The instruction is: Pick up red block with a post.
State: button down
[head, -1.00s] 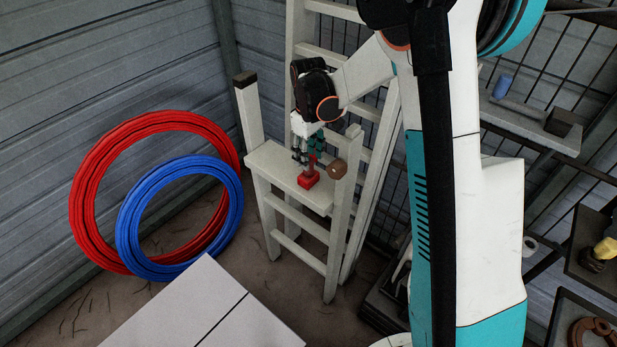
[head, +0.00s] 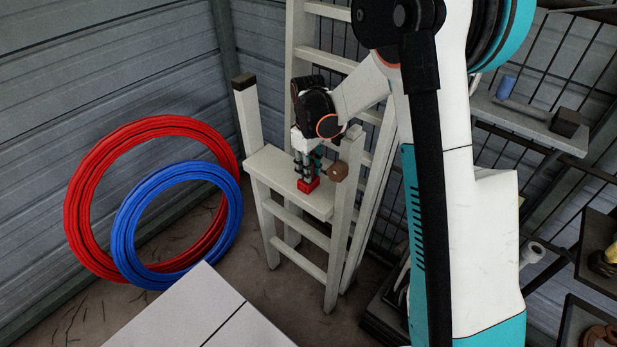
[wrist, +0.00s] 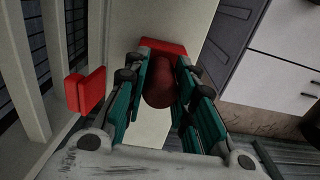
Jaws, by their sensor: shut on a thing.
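The red block with a post (head: 308,186) stands on the narrow top board of the pale wooden stand, near its front edge. My gripper (head: 307,172) reaches down over it from above. In the wrist view the red base (wrist: 163,46) shows beyond the fingers, and the rounded dark red post (wrist: 158,88) sits between them. The teal fingers of my gripper (wrist: 160,78) are shut on the post. The base appears to be still on the board. In the head view the fingers hide most of the post.
A ladder (head: 300,45) stands behind. Red (head: 85,180) and blue (head: 122,225) coils lean at left.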

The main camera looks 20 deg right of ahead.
jog(key=shift+r+p, duration=0.65)
jog(key=shift+r, duration=0.4)
jog(key=shift+r+p, duration=1.5)
jog(key=shift+r, duration=0.95)
